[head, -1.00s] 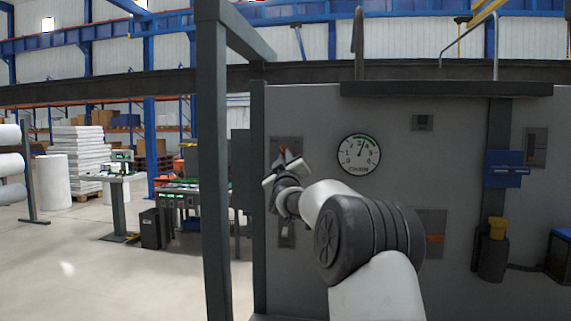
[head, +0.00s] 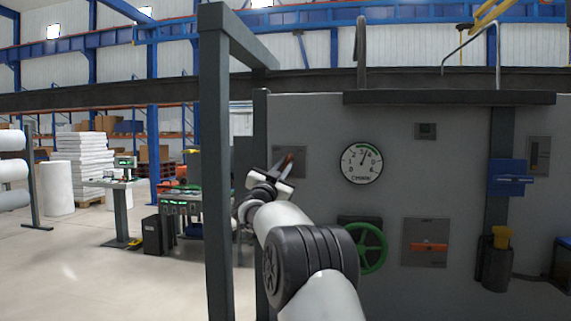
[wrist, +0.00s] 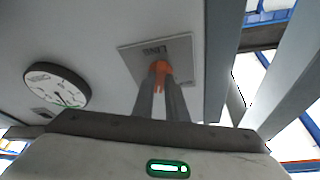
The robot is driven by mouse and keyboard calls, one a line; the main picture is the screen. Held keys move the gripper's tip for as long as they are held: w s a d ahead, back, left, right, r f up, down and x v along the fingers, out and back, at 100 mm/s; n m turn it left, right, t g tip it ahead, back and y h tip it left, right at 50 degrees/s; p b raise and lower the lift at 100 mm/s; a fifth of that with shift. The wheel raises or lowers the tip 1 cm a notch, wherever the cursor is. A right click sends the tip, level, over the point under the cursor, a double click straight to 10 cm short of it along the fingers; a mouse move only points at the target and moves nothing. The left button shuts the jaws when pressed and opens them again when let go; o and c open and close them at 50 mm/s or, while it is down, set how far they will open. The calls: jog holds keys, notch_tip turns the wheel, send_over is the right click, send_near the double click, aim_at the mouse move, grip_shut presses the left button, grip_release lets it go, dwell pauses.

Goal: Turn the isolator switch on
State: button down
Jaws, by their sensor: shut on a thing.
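A grey switch plate (head: 298,153) with an orange-red handle (head: 288,158) is on the grey wall panel, left of the gauge. I take it for the isolator switch. My gripper (head: 284,168) is at this handle, partly hiding it. In the wrist view the plate (wrist: 188,72) carries a small upside-down label. The two fingers of my gripper (wrist: 160,84) are shut on the orange handle (wrist: 161,70). In the head view the handle appears tilted up to the right. Its exact setting is hard to tell.
A round gauge (head: 362,162) is right of the switch, with a green handwheel (head: 370,248) below. Another plate with an orange bar (head: 428,247) is at lower right. A dark post (head: 214,170) stands left of my arm. Open floor (head: 90,270) lies at the left.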

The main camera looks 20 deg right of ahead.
jog(key=shift+w+a+r+m+g+h+p, duration=0.15)
jog(key=shift+m+g+p, duration=0.35)
jog(key=shift+m, duration=0.55)
jog(key=shift+s+f+m+g+h+p, duration=0.15)
jog(key=shift+m+g+p, duration=0.25)
jog(key=shift+m, duration=0.6)
jog(key=shift+w+a+r+m+g+h+p, duration=0.15)
jog(key=shift+m+g+p, duration=0.35)
jog(key=shift+m, duration=0.55)
jog(key=shift+d, duration=0.1)
jog(key=c, duration=1.8)
grip_release()
jog(key=shift+o, duration=0.2)
jog(key=b+v, duration=0.2)
jog(key=v, duration=1.5)
jog(key=shift+f+b, duration=0.25)
jog(key=shift+b, duration=0.15)
jog(key=shift+r, duration=0.1)
